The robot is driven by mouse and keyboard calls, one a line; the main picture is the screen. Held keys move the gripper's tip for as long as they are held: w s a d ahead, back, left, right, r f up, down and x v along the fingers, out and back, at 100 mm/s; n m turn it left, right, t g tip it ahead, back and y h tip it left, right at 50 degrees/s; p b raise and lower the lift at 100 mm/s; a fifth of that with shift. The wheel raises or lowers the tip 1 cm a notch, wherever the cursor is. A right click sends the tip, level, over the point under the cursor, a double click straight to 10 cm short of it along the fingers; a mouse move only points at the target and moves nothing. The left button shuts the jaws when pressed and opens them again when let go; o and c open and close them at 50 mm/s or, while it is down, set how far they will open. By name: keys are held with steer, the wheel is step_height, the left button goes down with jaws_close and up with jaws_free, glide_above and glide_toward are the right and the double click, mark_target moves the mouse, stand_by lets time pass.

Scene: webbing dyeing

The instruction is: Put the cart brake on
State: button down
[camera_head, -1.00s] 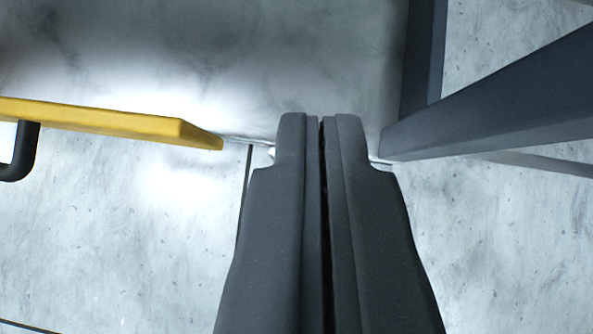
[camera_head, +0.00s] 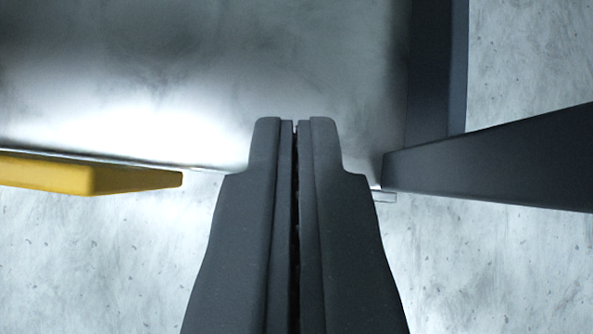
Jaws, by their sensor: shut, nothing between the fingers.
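My gripper (camera_head: 295,124) is shut and empty in the middle of the view, pointing away from the camera. A flat yellow bar (camera_head: 92,177) with a blunt right end reaches in from the left edge, to the left of my gripper and apart from it in the picture. It may be the cart's brake pedal, but I cannot tell. A smooth grey metal panel (camera_head: 200,60) fills the upper left and centre beyond the fingertips. I cannot tell whether the fingertips touch it. My fingers hide part of the panel's lower edge.
A dark upright post (camera_head: 435,70) borders the panel on the right. A dark beam (camera_head: 490,165) runs from near the post's foot to the right edge, close to my gripper's right side. Pale mottled floor (camera_head: 90,270) shows bare at lower left and right.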

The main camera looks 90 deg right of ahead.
steer(key=shift+s+a+f+b, duration=0.3)
steer(key=shift+s+a+f, duration=0.15)
steer(key=shift+s+a, duration=0.3)
steer(key=shift+d, duration=0.1)
